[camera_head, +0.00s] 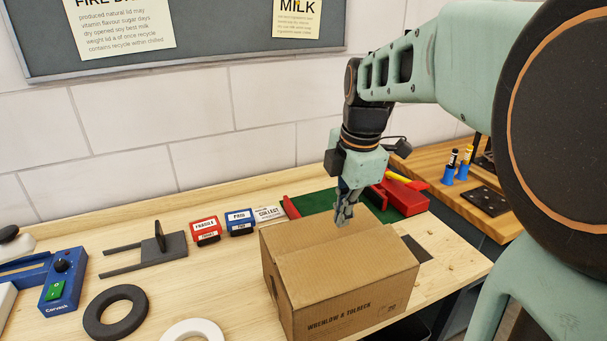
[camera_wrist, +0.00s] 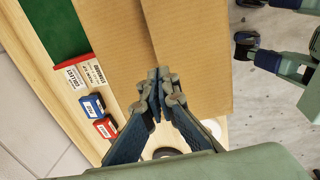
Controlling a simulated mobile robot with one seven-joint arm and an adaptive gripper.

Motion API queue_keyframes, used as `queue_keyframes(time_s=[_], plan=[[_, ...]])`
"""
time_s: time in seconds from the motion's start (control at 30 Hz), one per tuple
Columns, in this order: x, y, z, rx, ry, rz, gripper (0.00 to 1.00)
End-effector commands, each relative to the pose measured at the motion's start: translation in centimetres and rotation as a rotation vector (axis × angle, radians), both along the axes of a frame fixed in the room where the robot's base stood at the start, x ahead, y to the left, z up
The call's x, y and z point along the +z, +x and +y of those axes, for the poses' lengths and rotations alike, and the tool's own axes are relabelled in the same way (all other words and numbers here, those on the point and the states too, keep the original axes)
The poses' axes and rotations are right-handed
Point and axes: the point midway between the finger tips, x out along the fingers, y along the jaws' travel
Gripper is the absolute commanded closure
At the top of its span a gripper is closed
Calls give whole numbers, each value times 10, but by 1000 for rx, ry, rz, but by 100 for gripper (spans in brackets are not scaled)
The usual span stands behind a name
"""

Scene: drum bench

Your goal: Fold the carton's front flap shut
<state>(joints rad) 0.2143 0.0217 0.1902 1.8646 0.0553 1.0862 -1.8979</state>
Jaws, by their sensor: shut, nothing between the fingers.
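The brown cardboard carton (camera_head: 345,322) stands on the bench, with printed lettering on its near side. Its front flap (camera_head: 345,262) lies over the near half of the top and looks flat or nearly flat. The rear flap (camera_head: 295,239) covers the far half, and a seam runs between them. My gripper (camera_head: 343,218) is shut and empty, pointing down just over the top near the seam. In the wrist view, the shut fingertips (camera_wrist: 168,78) are over the seam, with the front flap (camera_wrist: 208,50) at right. Whether they touch the cardboard I cannot tell.
Red and blue labelled blocks (camera_head: 207,231) stand left of the carton. A black ring (camera_head: 114,311), a white ring (camera_head: 194,331) and a blue switch box (camera_head: 64,280) lie further left. A red tray (camera_head: 404,196) and green mat (camera_head: 315,203) are behind. The bench edge is close at right.

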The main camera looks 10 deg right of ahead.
Motion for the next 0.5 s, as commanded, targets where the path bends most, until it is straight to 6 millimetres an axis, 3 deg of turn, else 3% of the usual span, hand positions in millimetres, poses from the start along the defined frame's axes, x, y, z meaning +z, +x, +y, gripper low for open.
queue_keyframes(time_s=[0.2,0.5], plan=[[-38,6,2,-2,1,4,100],[-54,9,3,-1,0,0,100]])
